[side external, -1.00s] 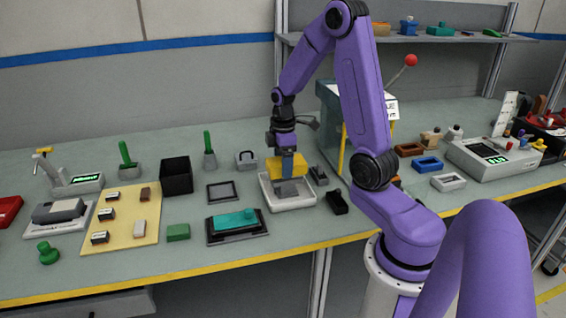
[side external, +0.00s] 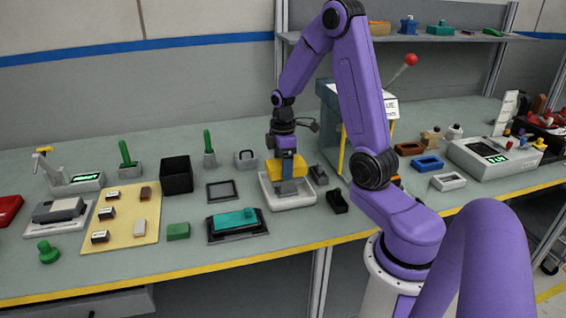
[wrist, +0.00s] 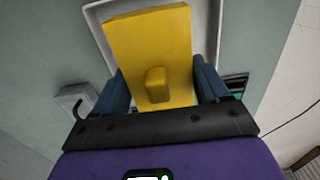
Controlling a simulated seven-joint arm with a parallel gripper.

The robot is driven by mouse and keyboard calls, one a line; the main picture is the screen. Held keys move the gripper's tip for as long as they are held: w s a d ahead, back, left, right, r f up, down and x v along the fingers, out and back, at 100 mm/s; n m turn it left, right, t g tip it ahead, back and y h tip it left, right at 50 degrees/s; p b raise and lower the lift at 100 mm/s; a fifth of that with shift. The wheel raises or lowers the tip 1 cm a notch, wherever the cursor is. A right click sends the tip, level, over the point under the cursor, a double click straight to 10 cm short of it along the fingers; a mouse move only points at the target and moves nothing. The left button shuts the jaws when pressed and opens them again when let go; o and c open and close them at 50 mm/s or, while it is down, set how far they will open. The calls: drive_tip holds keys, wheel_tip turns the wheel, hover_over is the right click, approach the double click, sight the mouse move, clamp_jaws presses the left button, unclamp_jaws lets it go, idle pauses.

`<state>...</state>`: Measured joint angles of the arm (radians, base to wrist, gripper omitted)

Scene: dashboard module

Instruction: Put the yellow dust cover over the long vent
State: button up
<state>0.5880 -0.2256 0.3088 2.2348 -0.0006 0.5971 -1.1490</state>
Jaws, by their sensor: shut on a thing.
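The yellow dust cover (side external: 300,169) is gripped between the blue fingers of my gripper (side external: 287,174), over a white raised-rim tray (side external: 298,205). In the wrist view the cover (wrist: 150,35) is a long yellow slab with a small raised knob, and my gripper (wrist: 158,88) has one finger on each side of it. The white tray (wrist: 212,30) shows behind it. A grey shape is visible below the front finger in the tray; I cannot tell whether it is a fingertip or a separate part. I cannot clearly identify the long vent; the cover and fingers hide much of the tray.
A teal block (side external: 235,219) on a black base stands to the left, with a dark framed plate (side external: 222,190) behind it. A small black open bin (side external: 337,203) and a grey fixture (side external: 319,175) stand close on the right. A black box (side external: 177,175) is farther left.

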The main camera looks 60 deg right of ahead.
drive_tip(key=shift+f, duration=0.8)
drive_tip(key=o, duration=1)
drive_tip(key=shift+o, duration=0.2)
drive_tip(key=shift+r, duration=0.1)
wheel_tip(320, 180, up, 17)
drive_tip(key=shift+r, duration=0.1)
